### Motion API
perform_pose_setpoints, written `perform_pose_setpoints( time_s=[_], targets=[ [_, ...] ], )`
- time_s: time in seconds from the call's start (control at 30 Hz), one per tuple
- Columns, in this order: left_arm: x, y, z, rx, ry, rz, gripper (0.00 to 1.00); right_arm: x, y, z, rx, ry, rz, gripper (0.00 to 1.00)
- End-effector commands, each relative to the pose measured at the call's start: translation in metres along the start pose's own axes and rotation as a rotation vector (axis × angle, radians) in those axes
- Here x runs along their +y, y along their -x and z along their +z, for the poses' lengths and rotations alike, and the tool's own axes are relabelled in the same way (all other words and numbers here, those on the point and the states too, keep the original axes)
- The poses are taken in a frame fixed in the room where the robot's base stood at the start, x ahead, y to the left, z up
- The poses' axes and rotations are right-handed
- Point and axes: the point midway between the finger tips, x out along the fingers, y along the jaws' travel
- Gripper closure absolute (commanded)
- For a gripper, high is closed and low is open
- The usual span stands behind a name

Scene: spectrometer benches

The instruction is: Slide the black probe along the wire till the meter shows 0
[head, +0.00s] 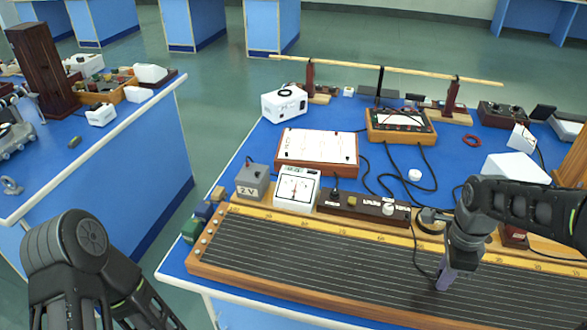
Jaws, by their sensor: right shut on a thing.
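The wire board (196,265) is a long wooden-framed board with several thin parallel wires and a yellow scale along its far edge. My right gripper (450,266) is over the right half of the board, pointing down. It is shut on the dark probe (442,284), whose lower end is at or just above the wires; contact cannot be told. A white meter (297,188) with a dial stands behind the board's left part; its reading is too small to make out. My left arm shows at the lower left, but its gripper is out of view.
A grey 2 V box (252,181) and a dark switch strip (365,208) stand behind the board. A white-topped wooden box (316,150) and a wooden-cased meter (401,124) are farther back. Black cables lie on the blue bench. A second bench (130,150) is at left.

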Motion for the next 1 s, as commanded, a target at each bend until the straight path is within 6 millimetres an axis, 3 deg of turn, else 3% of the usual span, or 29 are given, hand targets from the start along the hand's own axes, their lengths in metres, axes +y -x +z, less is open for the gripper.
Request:
perform_pose_setpoints(
  time_s=[0.47,0.5,0.7,0.8,1.0],
  targets=[
    [-0.0004,-0.0009,0.0,0.0,0.0,0.0,0.53,0.0041,-0.005,-0.0003,0.001,0.0,0.014,1.0],
    [-0.0004,-0.0009,0.0,0.0,0.0,0.0,0.53,0.0041,-0.005,-0.0002,0.001,0.0,0.014,0.8],
    [-0.0002,-0.0007,0.0,0.0,0.0,0.0,0.53,0.0024,-0.0032,-0.0002,0.001,0.0,0.008,0.64],
    [-0.0002,-0.0005,0.0,0.0,0.0,0.0,0.53,0.0017,-0.0024,-0.0002,0.001,0.0,0.006,0.58],
    [-0.0001,-0.0003,0.0,0.0,0.0,0.0,0.53,0.0011,-0.0013,-0.0001,0.0,0.0,0.004,0.58]
  ],
)
